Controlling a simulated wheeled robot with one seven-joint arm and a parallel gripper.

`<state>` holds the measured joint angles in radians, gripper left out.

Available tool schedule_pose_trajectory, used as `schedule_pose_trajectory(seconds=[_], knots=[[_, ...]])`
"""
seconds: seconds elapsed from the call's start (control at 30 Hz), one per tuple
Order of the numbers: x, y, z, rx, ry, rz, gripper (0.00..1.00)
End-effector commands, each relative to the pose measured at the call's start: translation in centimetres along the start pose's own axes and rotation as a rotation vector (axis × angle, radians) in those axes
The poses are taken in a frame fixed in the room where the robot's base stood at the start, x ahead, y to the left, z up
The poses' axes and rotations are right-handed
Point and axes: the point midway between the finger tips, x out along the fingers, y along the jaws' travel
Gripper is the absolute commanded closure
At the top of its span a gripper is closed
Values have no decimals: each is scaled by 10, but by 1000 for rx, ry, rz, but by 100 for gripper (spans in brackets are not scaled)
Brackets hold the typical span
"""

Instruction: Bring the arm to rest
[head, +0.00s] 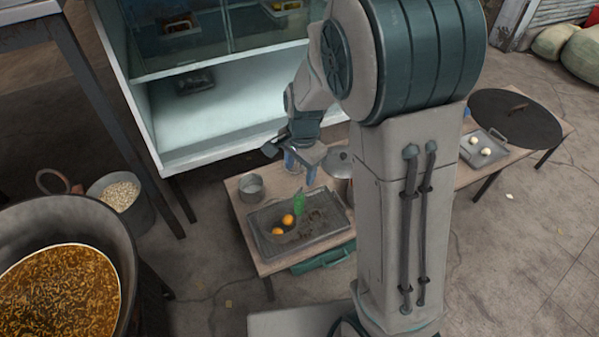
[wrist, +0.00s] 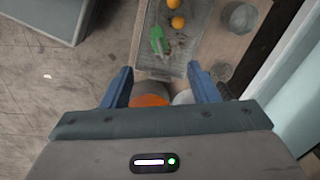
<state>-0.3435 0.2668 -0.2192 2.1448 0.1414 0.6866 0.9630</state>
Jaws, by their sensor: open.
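My gripper (head: 303,165) is above the low wooden table, near the back edge of a dark tray. In the wrist view my gripper (wrist: 164,90) has its two blue fingers wide apart, with nothing held between them. Below and between the fingers, an orange-topped thing and a pale round thing show partly; my gripper body hides the rest. My arm is bent above the table, and my column hides part of the table's middle.
The tray (head: 335,229) holds two oranges (head: 288,220) and a green thing (head: 299,203). A metal cup (head: 251,187) stands beside it. A glass-fronted cabinet (head: 215,115) is close behind. A large pot (head: 115,235) stands at left, a dark round lid (head: 515,117) at right.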

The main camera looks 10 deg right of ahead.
Motion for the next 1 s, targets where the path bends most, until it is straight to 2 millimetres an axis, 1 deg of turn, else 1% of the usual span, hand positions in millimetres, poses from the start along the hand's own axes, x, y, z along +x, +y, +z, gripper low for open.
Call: schedule_pose_trajectory(seconds=[0.47,0.57,0.67,0.7,0.77,0.8,1.0], knots=[[-1,0,0,-1,0,0,46],[-14,3,0,-19,-1,-6,46],[-48,12,2,-83,1,-25,46],[-66,18,3,-121,3,-35,46],[-96,29,5,-189,8,-51,46],[-116,37,7,-241,14,-61,46],[-204,82,20,-500,67,-94,46]])
